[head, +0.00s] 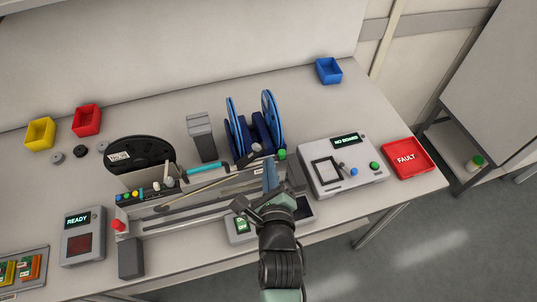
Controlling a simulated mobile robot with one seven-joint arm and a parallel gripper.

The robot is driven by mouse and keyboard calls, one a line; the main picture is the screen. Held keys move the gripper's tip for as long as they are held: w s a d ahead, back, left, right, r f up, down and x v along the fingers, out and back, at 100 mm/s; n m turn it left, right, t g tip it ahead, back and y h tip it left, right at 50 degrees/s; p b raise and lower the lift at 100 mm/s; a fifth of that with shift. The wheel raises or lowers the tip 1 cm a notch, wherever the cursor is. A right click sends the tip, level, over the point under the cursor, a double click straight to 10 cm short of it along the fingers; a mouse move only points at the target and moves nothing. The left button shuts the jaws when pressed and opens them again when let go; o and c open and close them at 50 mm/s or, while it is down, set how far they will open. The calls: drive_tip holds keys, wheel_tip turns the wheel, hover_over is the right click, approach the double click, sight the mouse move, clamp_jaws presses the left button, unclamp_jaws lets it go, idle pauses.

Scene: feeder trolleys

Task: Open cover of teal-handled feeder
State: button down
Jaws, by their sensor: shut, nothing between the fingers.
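The feeder (190,205) lies along the bench in the head view, a long grey unit with rails. A teal handle (203,168) shows along its back side, left of the middle. A thin pale strip runs slantwise over the rails; I cannot tell whether it belongs to the cover, nor how far the cover is open. My gripper (270,180) is over the right end of the feeder, shut and empty, clearly to the right of the teal handle. My wrist hides part of the feeder's right front.
A black reel (141,153) and blue reels (254,125) stand behind the feeder. A control box marked NO BOARD (343,167) and a red FAULT tray (408,158) are right. A READY box (83,237) stands left. Yellow (40,133), red (87,120) and blue (328,70) bins sit at the back.

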sight(248, 155)
drive_tip(key=shift+x, duration=1.75)
